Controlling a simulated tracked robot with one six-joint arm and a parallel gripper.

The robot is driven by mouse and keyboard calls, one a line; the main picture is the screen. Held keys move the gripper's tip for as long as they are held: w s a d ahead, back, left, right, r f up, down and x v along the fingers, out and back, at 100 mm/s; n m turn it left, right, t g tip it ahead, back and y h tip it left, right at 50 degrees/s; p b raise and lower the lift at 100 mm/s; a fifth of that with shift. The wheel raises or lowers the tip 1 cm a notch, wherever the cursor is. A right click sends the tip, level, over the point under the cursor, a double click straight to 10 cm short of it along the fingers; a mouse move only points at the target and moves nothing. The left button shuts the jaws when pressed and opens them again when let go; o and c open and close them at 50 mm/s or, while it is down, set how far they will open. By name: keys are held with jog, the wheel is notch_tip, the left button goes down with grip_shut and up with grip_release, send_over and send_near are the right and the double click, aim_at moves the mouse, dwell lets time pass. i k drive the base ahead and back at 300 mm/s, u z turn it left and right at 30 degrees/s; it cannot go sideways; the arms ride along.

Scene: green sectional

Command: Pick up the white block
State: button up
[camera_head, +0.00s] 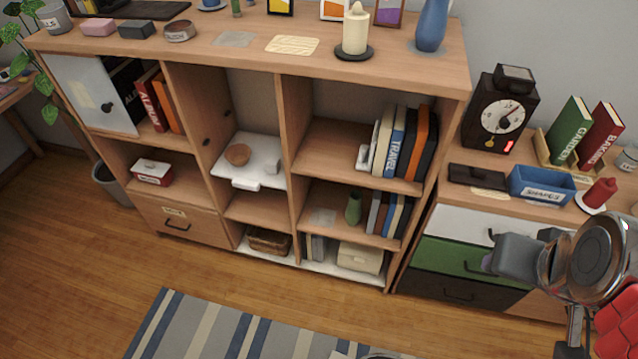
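A small white block-like shape (246,184) shows at the front edge of a white board (262,150) in the middle column of the wooden shelf unit. My gripper (520,258) is at the lower right, in front of the drawers and far from the board. Its fingers are partly hidden by my arm, and its opening is unclear.
The shelf unit (140,210) holds books, a red-and-white box (152,172) and a green vase (354,208). A candle (356,30) and blue vase (432,25) stand on top. A drawer cabinet (465,225) is at right. Wooden floor and a striped rug (230,335) lie in front.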

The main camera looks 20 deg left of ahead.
aim_at(272, 165)
jog(key=z, duration=1.05)
jog(key=k, duration=0.9)
jog(key=u, duration=1.8)
